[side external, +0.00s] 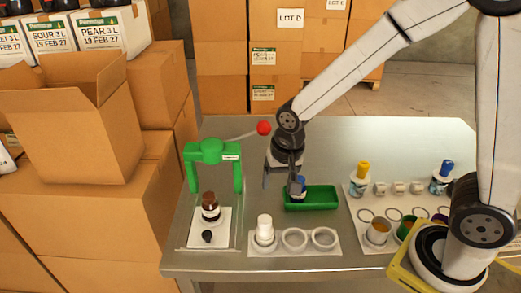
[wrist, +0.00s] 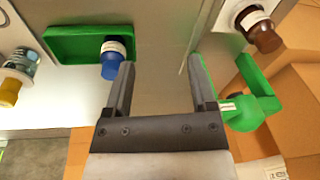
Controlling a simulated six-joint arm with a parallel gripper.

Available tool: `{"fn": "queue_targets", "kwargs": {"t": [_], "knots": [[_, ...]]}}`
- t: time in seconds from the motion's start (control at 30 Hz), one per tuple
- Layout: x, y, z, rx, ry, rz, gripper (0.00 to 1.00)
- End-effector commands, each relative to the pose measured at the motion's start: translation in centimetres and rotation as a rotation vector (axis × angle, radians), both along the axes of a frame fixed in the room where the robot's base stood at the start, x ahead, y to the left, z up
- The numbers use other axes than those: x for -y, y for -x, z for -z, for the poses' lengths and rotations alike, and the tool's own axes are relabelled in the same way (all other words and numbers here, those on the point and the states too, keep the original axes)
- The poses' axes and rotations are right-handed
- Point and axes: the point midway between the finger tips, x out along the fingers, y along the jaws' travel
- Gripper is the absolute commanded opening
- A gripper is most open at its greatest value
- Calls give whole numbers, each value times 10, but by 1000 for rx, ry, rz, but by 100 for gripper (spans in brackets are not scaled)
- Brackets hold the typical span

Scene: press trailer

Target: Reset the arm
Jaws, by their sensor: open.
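My gripper (side external: 281,184) hangs above the steel table, between the green press and the green tray. Its two fingers are apart with nothing between them, as the wrist view (wrist: 162,75) also shows. A blue-capped bottle (side external: 299,186) is at the left end of the green tray (side external: 322,204); in the wrist view the bottle (wrist: 113,57) is just outside the left finger, and I cannot tell whether they touch. The green press (side external: 210,152) has its lever out to the right, ending in a red knob (side external: 264,128). A brown-capped bottle (side external: 210,207) stands upright on the press's white plate.
A white bottle (side external: 264,230) stands in a ringed rack (side external: 325,250) at the front. A white board at right holds a yellow-capped bottle (side external: 361,178), a blue-capped bottle (side external: 442,177) and coloured cups (side external: 379,231). Cardboard boxes (side external: 85,130) crowd the left. The table's back (side external: 380,140) is clear.

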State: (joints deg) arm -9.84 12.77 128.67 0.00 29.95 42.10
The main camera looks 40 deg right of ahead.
Motion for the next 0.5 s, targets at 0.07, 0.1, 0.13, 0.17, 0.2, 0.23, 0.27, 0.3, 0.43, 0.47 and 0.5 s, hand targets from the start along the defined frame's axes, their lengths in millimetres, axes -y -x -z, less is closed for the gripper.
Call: {"fn": "queue_targets", "kwargs": {"t": [0.07,0.1,0.13,0.17,0.2,0.23,0.27,0.3,0.43,0.47,0.5], "knots": [[13,11,-1,15,15,-79,73],[18,17,-1,23,24,-123,73],[22,21,-1,29,31,-154,73],[26,25,0,35,37,-187,73],[31,31,0,42,47,-230,73],[35,35,0,47,54,-262,73],[38,39,0,53,62,-293,73],[42,45,1,58,72,-334,73],[53,60,2,75,101,-444,73],[55,63,2,79,107,-463,73],[57,66,3,82,113,-488,73]]}}
